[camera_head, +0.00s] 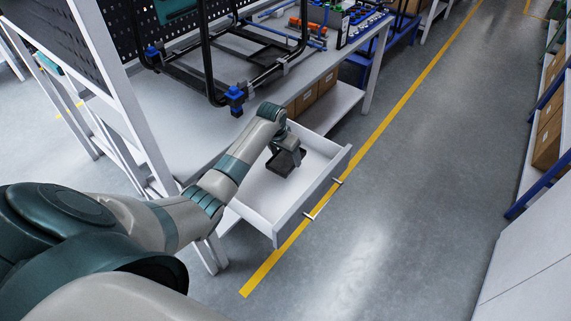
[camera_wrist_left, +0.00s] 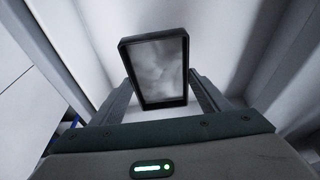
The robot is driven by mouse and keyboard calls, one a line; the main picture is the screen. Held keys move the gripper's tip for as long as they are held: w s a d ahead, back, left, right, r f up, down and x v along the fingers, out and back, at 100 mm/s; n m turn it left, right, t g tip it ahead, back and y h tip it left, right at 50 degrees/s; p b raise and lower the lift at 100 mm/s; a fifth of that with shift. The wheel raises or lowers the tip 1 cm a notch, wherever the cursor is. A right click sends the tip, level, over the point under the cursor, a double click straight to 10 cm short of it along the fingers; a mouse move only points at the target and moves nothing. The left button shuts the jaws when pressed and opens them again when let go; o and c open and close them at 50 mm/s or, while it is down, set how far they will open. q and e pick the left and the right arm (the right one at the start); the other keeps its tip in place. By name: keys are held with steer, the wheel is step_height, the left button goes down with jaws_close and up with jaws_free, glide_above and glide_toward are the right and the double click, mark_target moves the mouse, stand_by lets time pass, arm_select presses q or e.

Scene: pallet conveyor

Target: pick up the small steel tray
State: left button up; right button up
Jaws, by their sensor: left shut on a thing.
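The small steel tray (camera_wrist_left: 160,72) is in the left wrist view, a dark-rimmed rectangle with a grey, shiny face. It sits between the two fingers of my left gripper (camera_wrist_left: 162,92), which is shut on it. In the head view the tray (camera_head: 281,163) shows as a small dark shape below my left gripper (camera_head: 290,152), inside the open white drawer (camera_head: 262,228). I cannot tell whether the tray touches the drawer floor. My right gripper is not in view.
The drawer's walls surround my left gripper closely. A white workbench (camera_head: 180,118) with a black frame (camera_head: 212,75) on it stands above and behind the drawer. Cardboard boxes (camera_head: 318,90) sit on a shelf below. The grey floor (camera_head: 420,170) to the right is clear.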

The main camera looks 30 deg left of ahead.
arm_select(q)
steer(key=shift+r, duration=1.25)
steer(key=shift+d, duration=0.1)
steer(key=shift+s+d+r, duration=0.1)
steer(key=shift+d+r, duration=0.05)
steer(key=s+d+r+b, duration=0.1)
steer(key=s+d+r, duration=0.3)
steer(key=s+d, duration=0.6)
steer(key=s+d+r+b, duration=0.1)
steer(key=s+d+r, duration=0.3)
steer(key=s+d, duration=0.7)
steer(key=s, duration=0.5)
steer(key=shift+s+d, duration=0.15)
steer(key=shift+s, duration=0.1)
